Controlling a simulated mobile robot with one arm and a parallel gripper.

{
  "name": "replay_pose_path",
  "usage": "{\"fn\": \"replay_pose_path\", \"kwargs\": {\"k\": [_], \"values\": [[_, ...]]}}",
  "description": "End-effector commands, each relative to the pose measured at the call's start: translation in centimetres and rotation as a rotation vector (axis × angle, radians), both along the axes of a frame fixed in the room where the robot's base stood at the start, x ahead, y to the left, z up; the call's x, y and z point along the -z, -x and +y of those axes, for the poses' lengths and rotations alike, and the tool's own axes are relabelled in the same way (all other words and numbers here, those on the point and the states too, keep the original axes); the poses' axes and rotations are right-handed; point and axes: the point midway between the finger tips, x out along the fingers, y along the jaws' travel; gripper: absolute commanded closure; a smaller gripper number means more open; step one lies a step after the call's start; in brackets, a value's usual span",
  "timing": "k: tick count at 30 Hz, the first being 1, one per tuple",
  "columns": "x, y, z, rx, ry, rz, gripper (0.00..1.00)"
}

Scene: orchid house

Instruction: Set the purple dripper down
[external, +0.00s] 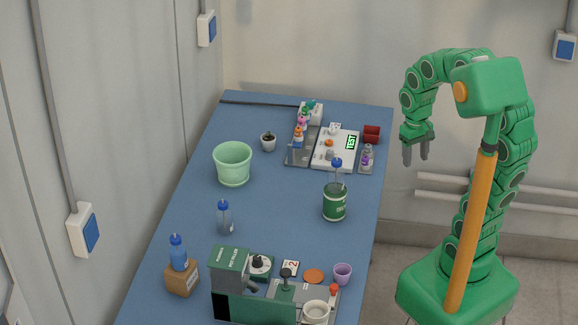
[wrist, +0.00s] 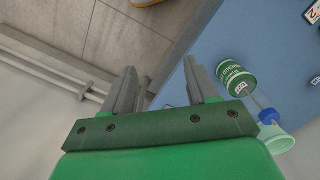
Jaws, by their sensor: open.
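My gripper (external: 417,155) is open and empty, pointing down in the air off the right edge of the blue bench. The wrist view shows the two apart fingers of my gripper (wrist: 158,75) with nothing between them. A row of small coloured pieces stands at the far end of the bench, and a purple-pink piece (external: 302,121) is among them. A small purple cup (external: 342,273) stands at the near right of the bench. I cannot tell for sure which of these is the purple dripper. My gripper is far from both.
A pale green pot (external: 232,164) stands left.

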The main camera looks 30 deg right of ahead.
Motion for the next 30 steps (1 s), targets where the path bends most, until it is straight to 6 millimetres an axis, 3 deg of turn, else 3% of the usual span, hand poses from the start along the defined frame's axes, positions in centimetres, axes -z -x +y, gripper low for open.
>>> {"fn": "replay_pose_path", "kwargs": {"k": [14,30], "values": [[3.2,-11.1,-1.3,0.082,0.002,-0.035,0.42],[9.4,-22.7,-3.4,0.176,0.006,-0.079,0.42]]}}
